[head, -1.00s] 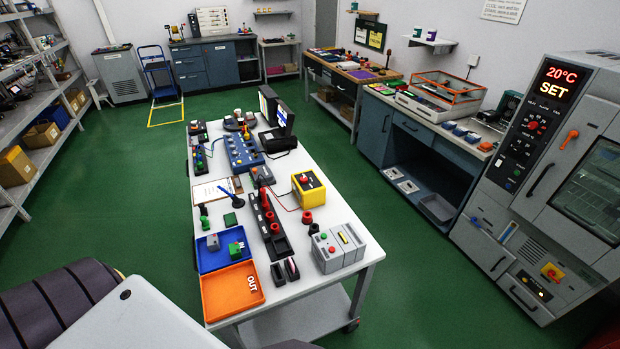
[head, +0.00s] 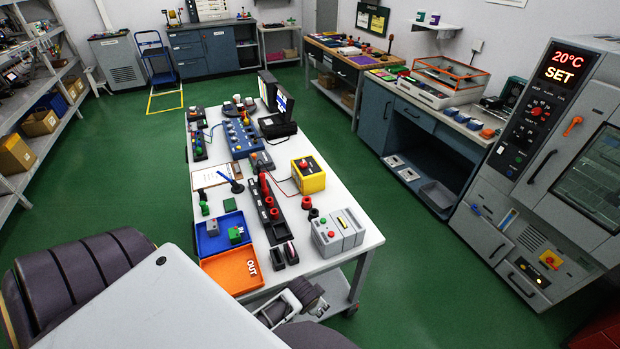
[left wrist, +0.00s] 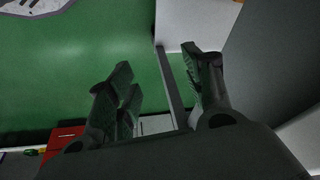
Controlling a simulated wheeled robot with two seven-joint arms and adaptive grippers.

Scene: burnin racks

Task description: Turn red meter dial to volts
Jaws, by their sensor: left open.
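A yellow box-shaped meter (head: 313,183) stands on the white table, right of its middle, with a dark top and a red knob (head: 303,163) on it. A thin red wire runs to it from the left. The knob's setting is too small to read. My left gripper shows in the left wrist view (left wrist: 157,72) with its two dark fingers spread apart and nothing between them, over the green floor. The meter does not show in that view. In the head view, part of my left arm is low by the table's front edge, well apart from the meter. My right gripper is not in view.
The white table (head: 345,209) also holds a grey box with buttons (head: 338,234), a blue tray (head: 212,241), an orange tray (head: 232,269), a black rail with red posts (head: 268,206) and a blue panel (head: 242,139). An oven (head: 545,175) stands at right. Green floor surrounds the table.

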